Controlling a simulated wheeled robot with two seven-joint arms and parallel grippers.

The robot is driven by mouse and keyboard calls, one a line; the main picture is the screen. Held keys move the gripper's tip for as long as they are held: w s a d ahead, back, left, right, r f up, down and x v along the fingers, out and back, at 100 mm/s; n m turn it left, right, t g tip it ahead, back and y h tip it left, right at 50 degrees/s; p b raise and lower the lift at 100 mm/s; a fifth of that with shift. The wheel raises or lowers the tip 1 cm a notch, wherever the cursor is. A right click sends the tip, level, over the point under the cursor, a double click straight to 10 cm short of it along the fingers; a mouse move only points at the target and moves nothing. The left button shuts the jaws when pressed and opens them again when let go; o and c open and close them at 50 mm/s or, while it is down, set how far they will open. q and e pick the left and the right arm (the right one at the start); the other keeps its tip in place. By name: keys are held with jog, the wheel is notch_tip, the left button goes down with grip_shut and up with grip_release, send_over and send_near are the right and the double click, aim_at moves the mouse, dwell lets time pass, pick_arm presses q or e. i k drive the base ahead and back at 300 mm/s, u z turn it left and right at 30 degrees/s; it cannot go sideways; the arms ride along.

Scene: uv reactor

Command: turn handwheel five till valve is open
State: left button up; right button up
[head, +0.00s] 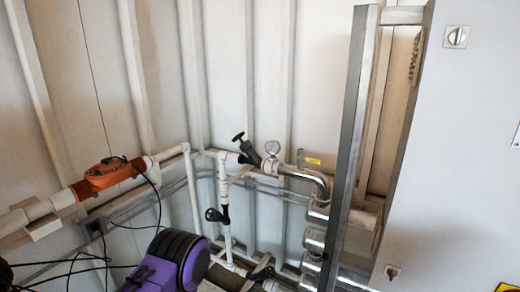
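Several black valve handles show in the head view. A dark handwheel (239,137) sits on a slanted dark valve body (251,153) on the upper white pipe. A second black handwheel (212,215) sits on the vertical white pipe, facing left. A dark handle (262,264) is low down near the bottom pipe, partly hidden. I can read no numbers, so I cannot tell which is handwheel five or whether its valve is open. Neither of my grippers is in view.
A grey metal post (351,130) and a large pale cabinet (460,180) stand on the right. An orange device (108,175) is on the left pipe. Black cables (75,263) hang lower left. A purple and black body (168,266) fills the lower middle.

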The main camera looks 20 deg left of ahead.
aim_at(238, 138)
jog(key=z, duration=0.35)
jog(key=k, duration=0.7)
jog(key=u, duration=0.8)
jog(key=i, duration=1.45)
jog(key=z, duration=0.4)
